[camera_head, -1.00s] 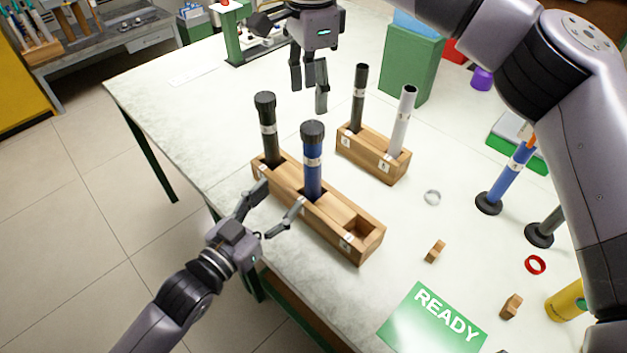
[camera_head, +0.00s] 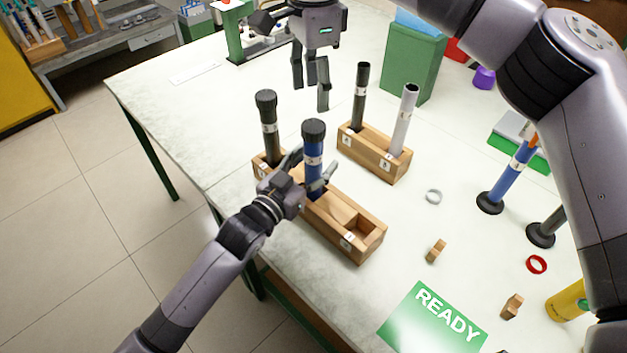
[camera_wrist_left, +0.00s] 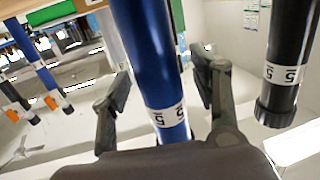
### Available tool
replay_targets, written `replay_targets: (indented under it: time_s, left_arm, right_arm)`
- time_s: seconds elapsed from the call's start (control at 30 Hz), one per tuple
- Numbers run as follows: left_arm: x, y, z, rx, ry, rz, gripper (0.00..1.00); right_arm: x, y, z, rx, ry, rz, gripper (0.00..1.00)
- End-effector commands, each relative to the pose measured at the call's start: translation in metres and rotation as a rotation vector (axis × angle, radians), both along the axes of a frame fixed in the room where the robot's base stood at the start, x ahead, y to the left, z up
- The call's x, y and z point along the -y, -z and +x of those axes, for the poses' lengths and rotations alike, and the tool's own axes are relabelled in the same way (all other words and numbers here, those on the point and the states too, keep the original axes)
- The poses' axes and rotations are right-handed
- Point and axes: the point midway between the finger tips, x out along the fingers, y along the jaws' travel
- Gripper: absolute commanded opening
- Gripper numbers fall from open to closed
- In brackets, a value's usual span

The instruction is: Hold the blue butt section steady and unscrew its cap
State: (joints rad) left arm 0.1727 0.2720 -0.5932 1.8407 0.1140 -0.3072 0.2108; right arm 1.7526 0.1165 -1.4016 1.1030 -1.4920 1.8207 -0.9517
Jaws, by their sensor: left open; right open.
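The blue butt section (camera_head: 314,166) stands upright in the front wooden rack (camera_head: 372,243), with a black cap (camera_head: 313,129) on its top. My left gripper (camera_head: 312,181) is open around the lower part of the blue section. In the left wrist view the blue section (camera_wrist_left: 150,55), with its white label, runs between the two open fingers (camera_wrist_left: 158,95); whether either finger touches it I cannot tell. My right gripper (camera_head: 312,95) is open and empty, above the table behind the blue section and higher than its cap.
A black capped section (camera_head: 269,130) stands close by in the same rack; it shows beside the fingers in the left wrist view (camera_wrist_left: 290,60). A second rack (camera_head: 373,152) behind holds a black and a white tube. Loose rings and wooden blocks lie on the right.

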Motion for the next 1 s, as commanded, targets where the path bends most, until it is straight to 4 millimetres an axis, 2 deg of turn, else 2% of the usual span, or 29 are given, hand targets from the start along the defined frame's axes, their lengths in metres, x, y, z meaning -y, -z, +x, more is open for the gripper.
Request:
replay_targets:
  time_s: [0.1, 0.9, 1.0]
  left_arm:
    - [-0.0001, 0.0, -0.0002, 0.0, 0.0, 0.0, 0.55]
    - [-0.0004, 0.0002, -0.0004, 0.0, 0.0, 0.0, 0.01]
    - [-0.0004, 0.0002, -0.0004, 0.0, 0.0, 0.0, 0.0]
  right_arm:
    - [0.0, 0.0, 0.0, 0.0, 0.0, 0.0, 0.55]
    - [0.0, 0.0, 0.0, 0.0, 0.0, 0.0, 0.55]
    - [0.0, 0.0, 0.0, 0.0, 0.0, 0.0, 0.55]
